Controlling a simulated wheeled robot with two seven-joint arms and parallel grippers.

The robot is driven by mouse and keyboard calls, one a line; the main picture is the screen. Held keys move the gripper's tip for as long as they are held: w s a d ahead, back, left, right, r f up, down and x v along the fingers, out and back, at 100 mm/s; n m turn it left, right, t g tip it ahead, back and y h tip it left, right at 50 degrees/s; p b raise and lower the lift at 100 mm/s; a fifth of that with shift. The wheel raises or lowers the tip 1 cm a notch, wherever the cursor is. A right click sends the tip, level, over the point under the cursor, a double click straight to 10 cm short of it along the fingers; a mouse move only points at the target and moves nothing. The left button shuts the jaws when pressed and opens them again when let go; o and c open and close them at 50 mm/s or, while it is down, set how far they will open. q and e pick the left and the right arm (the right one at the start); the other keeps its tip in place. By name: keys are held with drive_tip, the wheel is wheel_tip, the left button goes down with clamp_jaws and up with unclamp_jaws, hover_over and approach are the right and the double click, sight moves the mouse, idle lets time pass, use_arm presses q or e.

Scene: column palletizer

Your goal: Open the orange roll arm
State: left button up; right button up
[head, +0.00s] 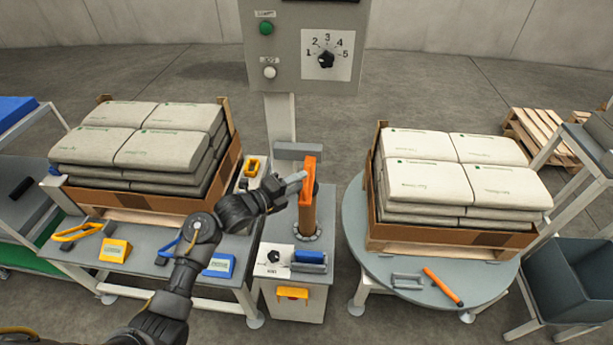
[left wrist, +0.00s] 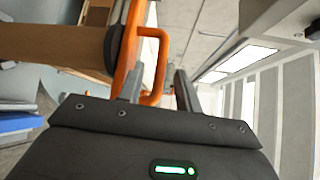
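The orange roll arm (head: 308,182) stands upright at the top of a brown-orange roll (head: 307,212) on the middle cabinet, with a grey bar (head: 298,151) near its top. My left gripper (head: 300,178) reaches it from the left, its fingertips at the orange part. In the left wrist view, the orange loop handle (left wrist: 163,62) lies between the two spread fingers of my left gripper (left wrist: 158,85). The left finger overlaps the orange in the picture; I cannot tell whether it touches. My right gripper is not in view.
A box of stacked grey sacks (head: 150,140) stands on the left table, and one of pale sacks (head: 440,165) on the round right table (head: 350,225). A control panel (head: 290,45) rises behind. The cabinet (head: 300,303) carries a knob and a blue-and-grey part.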

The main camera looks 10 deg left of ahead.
sight(308, 172)
use_arm(q)
drive_tip(key=shift+x, duration=1.85)
clamp_jaws()
